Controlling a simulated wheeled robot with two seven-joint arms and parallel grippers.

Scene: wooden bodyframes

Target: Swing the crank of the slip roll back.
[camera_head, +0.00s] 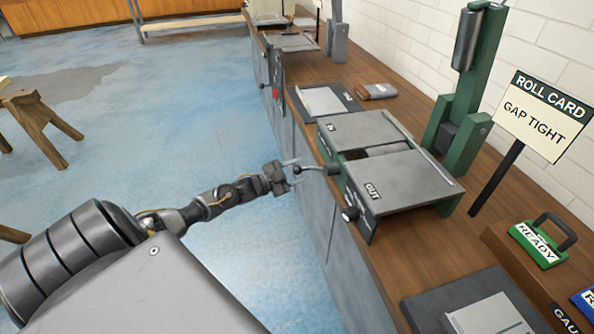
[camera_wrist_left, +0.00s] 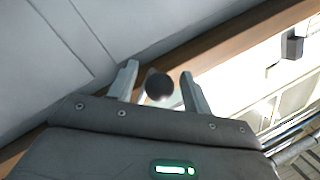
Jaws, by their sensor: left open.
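The slip roll (camera_head: 385,165) sits on the bench with its grey top plates and green side frames, one plate marked "OUT". Its crank (camera_head: 316,169) sticks out from the near side to the left, past the bench edge, and ends in a dark ball knob. My left gripper (camera_head: 293,168) is open at the crank's end. In the left wrist view, the black ball knob (camera_wrist_left: 158,86) lies between the two open fingers of my left gripper (camera_wrist_left: 158,92), with gaps on both sides. I cannot tell whether anything touches. My right gripper is not in view.
A sign reading "ROLL CARD GAP TIGHT" (camera_head: 545,115) stands behind the slip roll. A green "READY" block (camera_head: 538,243) is at the right. A dark pad with grey sheets (camera_head: 490,315) lies in front. The bench front (camera_head: 315,195) is close beside my left gripper; open floor (camera_head: 190,110) lies left.

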